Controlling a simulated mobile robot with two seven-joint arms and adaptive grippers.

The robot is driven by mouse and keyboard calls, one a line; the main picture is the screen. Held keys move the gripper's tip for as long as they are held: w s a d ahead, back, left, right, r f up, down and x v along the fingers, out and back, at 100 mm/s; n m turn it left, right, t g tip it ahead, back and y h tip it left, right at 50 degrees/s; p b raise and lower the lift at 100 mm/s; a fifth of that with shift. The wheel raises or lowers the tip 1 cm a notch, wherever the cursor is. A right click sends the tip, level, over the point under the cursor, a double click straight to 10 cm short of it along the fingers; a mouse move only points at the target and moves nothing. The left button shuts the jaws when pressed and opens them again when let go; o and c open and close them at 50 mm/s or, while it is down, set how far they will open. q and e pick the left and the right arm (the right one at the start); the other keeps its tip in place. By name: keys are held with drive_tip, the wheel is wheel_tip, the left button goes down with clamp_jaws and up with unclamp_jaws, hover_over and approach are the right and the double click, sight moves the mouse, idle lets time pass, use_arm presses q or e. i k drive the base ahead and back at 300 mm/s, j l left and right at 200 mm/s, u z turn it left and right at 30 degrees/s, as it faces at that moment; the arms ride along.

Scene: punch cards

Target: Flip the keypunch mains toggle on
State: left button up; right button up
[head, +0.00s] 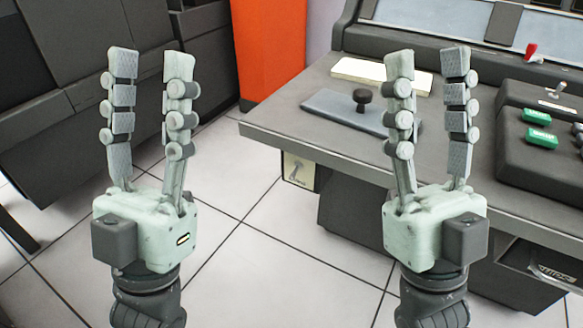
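A cream switch plate (292,163) with a small grey toggle lever (297,171) is fixed below the desk's front edge, between my two grippers in the picture. Its lettering is too small to read. A second small metal toggle (559,89) stands on the dark keyboard unit at the right. I cannot tell for certain which is the mains toggle. My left gripper (152,72) points up, open and empty, left of the desk over the floor. My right gripper (429,72) also points up, open and empty, in front of the desk, hiding part of its top.
The grey desk (290,130) bears a flat plate with a black knob (362,98), a pale card stack (370,73), a red lever (531,49) and green keys (540,138). Dark cabinets (90,60) and an orange panel (268,45) stand behind. Tiled floor (240,270) is open between the grippers.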

sight(292, 177)
drive_tip(key=k+l+u, duration=0.3)
drive_tip(key=k+l, duration=0.15)
drive_tip(key=k+l+u, duration=0.35)
drive_tip(key=k, duration=0.15)
drive_tip(key=k+l+u, duration=0.3)
drive_tip(key=k, duration=0.2)
drive_tip(key=k+u, duration=0.3)
drive_tip(key=k, duration=0.25)
